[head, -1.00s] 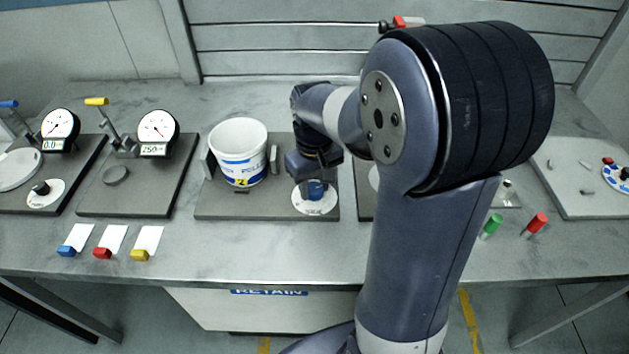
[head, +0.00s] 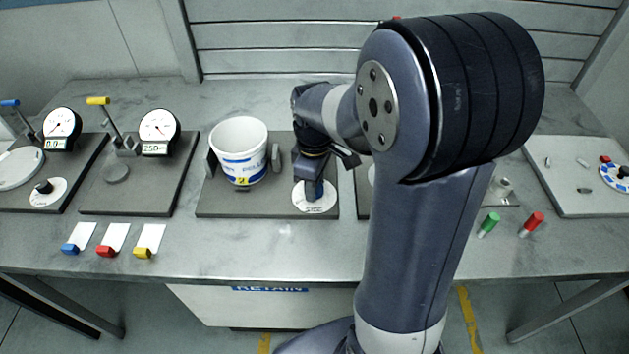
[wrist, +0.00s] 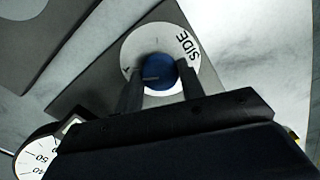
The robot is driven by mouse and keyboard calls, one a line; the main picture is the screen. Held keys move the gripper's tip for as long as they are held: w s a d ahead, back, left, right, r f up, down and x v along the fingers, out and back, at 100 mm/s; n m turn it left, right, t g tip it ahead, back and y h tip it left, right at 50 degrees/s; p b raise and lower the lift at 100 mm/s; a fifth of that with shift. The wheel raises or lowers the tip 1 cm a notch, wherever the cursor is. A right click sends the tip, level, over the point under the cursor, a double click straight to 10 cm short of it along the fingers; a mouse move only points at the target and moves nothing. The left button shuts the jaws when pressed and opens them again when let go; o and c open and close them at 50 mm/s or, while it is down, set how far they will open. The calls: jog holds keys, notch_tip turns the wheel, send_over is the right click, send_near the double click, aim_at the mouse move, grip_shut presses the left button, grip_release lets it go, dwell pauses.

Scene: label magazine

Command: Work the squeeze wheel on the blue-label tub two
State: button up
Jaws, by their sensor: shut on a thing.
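The white tub (head: 239,135) with a blue label and a small yellow tag stands upright between two grey jaws on a dark base plate (head: 225,207). The squeeze wheel is a white dial (head: 325,204) with a blue knob, at the plate's right front. In the wrist view the dial (wrist: 135,45) shows the letters "SIDE", and the blue knob (wrist: 160,71) sits between my fingertips. My gripper (wrist: 160,82) points down and is shut on this knob. In the head view my gripper (head: 313,189) hides most of the knob.
Two plates with gauges (head: 159,125) and levers (head: 99,103) stand to the left. Blue, red and yellow tabs (head: 142,253) lie in front. My arm covers part of another plate.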

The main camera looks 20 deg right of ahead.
dwell(0.4)
jog(key=o, duration=1)
jog(key=shift+r, duration=0.1)
notch_tip(320, 180, up, 11)
jog(key=shift+f, duration=0.15)
notch_tip(320, 180, down, 11)
jog(key=shift+r, duration=0.2)
jog(key=shift+f, duration=0.2)
